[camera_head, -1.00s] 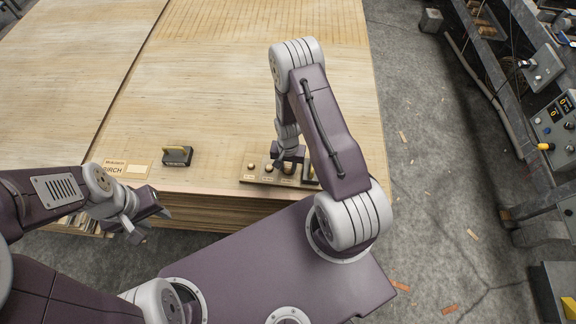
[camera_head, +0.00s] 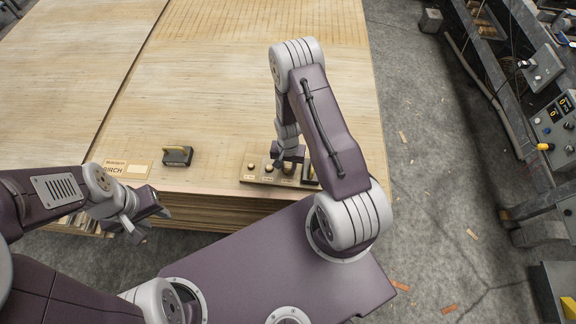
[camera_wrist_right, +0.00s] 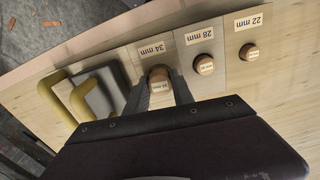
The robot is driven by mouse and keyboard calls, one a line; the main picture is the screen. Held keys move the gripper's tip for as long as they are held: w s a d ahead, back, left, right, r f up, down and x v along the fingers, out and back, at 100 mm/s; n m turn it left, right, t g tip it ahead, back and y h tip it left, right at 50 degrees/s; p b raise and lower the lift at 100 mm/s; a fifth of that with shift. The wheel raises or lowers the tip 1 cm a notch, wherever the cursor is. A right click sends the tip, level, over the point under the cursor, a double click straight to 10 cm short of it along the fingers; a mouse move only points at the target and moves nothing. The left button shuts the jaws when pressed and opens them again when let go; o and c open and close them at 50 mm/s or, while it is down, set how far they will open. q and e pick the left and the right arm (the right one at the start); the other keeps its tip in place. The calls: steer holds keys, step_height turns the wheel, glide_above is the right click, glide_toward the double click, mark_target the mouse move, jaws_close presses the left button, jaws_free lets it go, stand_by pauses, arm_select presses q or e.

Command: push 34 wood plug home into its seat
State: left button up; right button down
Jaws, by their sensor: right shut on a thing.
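My left gripper (camera_head: 150,223) is open and empty, beside the front edge of the veneer stack, away from the board.
The 28 mm (camera_wrist_right: 204,64) and 22 mm (camera_wrist_right: 249,52) plugs stand in the same board. A grey block with a yellow handle (camera_wrist_right: 95,92) sits close beside the 34 mm section. Another dark block (camera_head: 177,157) and a birch label (camera_head: 125,168) lie left on the veneer stack (camera_head: 220,90).

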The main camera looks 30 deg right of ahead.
steer(key=shift+n, duration=1)
steer(key=shift+f+b, duration=0.3)
steer(key=shift+f, duration=0.2)
steer(key=shift+r, duration=0.2)
steer(key=shift+r+p, duration=0.3)
steer(key=shift+p, duration=0.15)
